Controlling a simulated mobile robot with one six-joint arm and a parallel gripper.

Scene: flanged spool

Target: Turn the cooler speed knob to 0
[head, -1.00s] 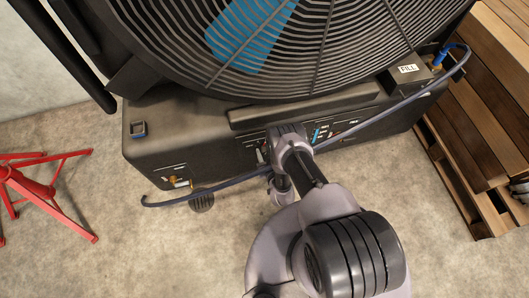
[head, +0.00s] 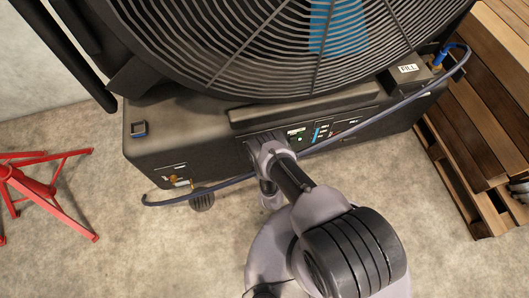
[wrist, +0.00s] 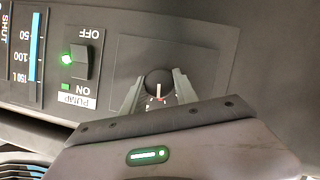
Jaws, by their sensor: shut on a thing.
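The cooler (head: 200,138) is a big black unit with a round fan grille and a control panel low on its front. In the wrist view the dark round speed knob (wrist: 159,78) sits on a bare panel plate, with a pale and reddish mark on its near side. My gripper (wrist: 156,88) has one finger on each side of the knob and is shut on it. My gripper's body hides the plate's lower part, and no dial numbers can be read. In the head view my gripper (head: 264,140) is at the panel's left part and hides the knob.
Right beside the knob's plate is a pump switch (wrist: 83,60) with a lit green lamp, then a level gauge (wrist: 36,55). A dark hose (head: 352,134) crosses the cooler's front. A red stand (head: 45,185) is at left, wooden pallets (head: 480,120) at right.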

